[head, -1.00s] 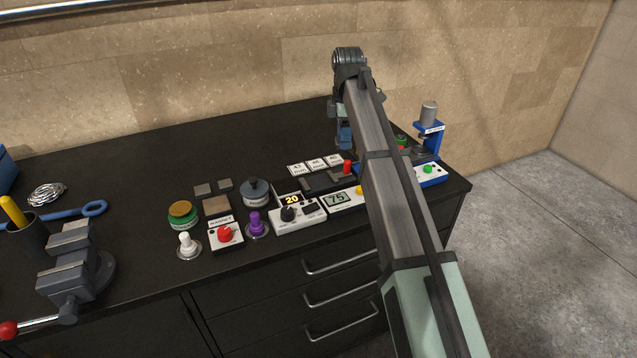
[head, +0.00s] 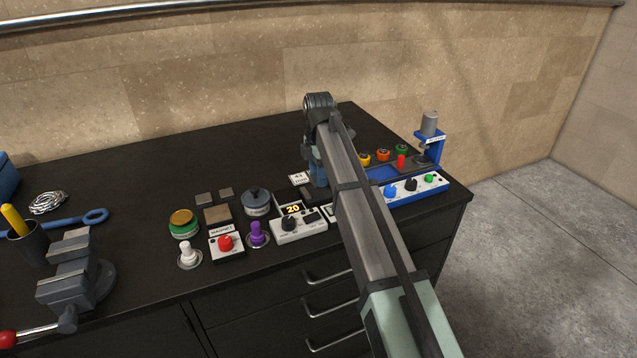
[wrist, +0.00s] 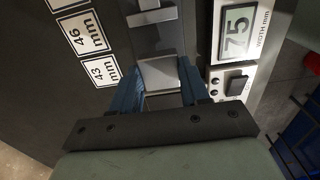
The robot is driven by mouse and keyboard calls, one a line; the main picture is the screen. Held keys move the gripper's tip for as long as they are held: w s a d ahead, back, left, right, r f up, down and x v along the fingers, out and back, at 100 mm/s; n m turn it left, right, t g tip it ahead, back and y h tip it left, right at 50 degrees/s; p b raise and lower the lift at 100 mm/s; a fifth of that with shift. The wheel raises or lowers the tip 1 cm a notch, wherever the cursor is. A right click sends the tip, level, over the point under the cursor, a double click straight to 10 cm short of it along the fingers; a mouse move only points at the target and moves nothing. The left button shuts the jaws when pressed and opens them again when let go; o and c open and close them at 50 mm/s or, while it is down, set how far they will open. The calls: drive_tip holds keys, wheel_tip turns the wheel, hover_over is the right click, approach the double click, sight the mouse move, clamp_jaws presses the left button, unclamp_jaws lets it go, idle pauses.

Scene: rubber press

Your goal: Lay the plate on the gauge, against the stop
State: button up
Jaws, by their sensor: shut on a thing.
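In the wrist view, my gripper (wrist: 158,76) points down with its blue fingers on either side of a light grey square plate (wrist: 159,72), shut on it. The plate is over the dark grey gauge (wrist: 144,40), in line with its channel. A pale metal crosspiece (wrist: 157,15) lies across the gauge at the top; I cannot tell whether it is the stop. A gap shows between it and the plate. I cannot tell whether the plate touches the gauge bed. In the head view, my gripper (head: 318,174) is at the gauge, and my arm hides the plate and most of the gauge.
Size cards (wrist: 100,72) lie left of the gauge in the wrist view. The width display (wrist: 236,35), reading 75, stands close on the right. In the head view, a blue press (head: 430,140) and a button panel (head: 414,188) stand to the right.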

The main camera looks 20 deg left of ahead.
drive_tip(key=shift+f, duration=1.65)
drive_tip(key=shift+f, duration=0.15)
drive_tip(key=o, duration=1.2)
drive_tip(key=shift+o, duration=0.2)
wheel_tip(320, 180, up, 12)
